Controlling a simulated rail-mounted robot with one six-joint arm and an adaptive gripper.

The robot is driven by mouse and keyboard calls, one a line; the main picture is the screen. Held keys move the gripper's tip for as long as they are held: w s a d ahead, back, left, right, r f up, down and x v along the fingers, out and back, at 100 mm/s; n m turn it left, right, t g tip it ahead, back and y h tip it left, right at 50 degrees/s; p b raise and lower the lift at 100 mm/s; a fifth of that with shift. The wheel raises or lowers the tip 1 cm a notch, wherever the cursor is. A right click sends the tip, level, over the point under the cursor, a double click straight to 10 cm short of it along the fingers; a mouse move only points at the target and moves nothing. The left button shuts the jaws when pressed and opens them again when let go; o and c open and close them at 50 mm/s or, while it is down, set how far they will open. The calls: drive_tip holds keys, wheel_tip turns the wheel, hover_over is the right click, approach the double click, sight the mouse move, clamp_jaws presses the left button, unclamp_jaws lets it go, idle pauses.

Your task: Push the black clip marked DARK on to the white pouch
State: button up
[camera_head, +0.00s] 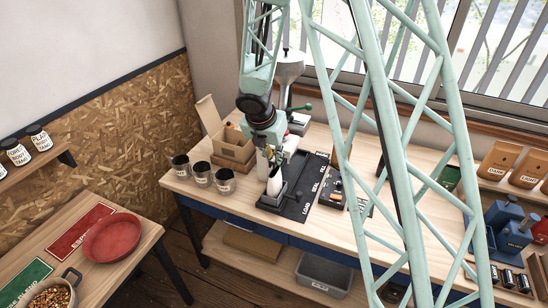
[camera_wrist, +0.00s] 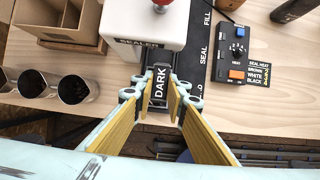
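The black clip marked DARK (camera_wrist: 160,86) sits between the tips of my gripper (camera_wrist: 159,97) in the wrist view, with a finger close against each side. The head view shows my gripper (camera_head: 271,158) low over the bench, directly above the white pouch (camera_head: 274,183). The pouch stands upright in a dark holder (camera_head: 272,197) on the black mat. The clip is too small to make out in the head view, and whether it touches the pouch cannot be told. The pouch is hidden in the wrist view, beneath the clip and fingers.
A white sealer (camera_wrist: 150,25) stands just beyond the fingertips. A control box (camera_wrist: 232,55) is to the right on the bench (camera_wrist: 285,95). Several dark cups (camera_head: 201,175) and an open carton (camera_head: 232,145) stand to the left. The front bench edge is close by.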

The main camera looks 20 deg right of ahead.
sight(274, 168)
drive_tip(key=shift+f+b, duration=1.15)
drive_tip(key=shift+f, duration=0.3)
drive_tip(key=shift+f+b, duration=0.95)
drive_tip(key=shift+f, duration=0.15)
idle(2.6)
drive_tip(key=o, duration=1.2)
drive_tip(key=shift+o, duration=0.2)
drive_tip(key=shift+r, duration=0.1)
drive_tip(key=shift+r+p, duration=3.35)
drive_tip(key=shift+r, duration=0.05)
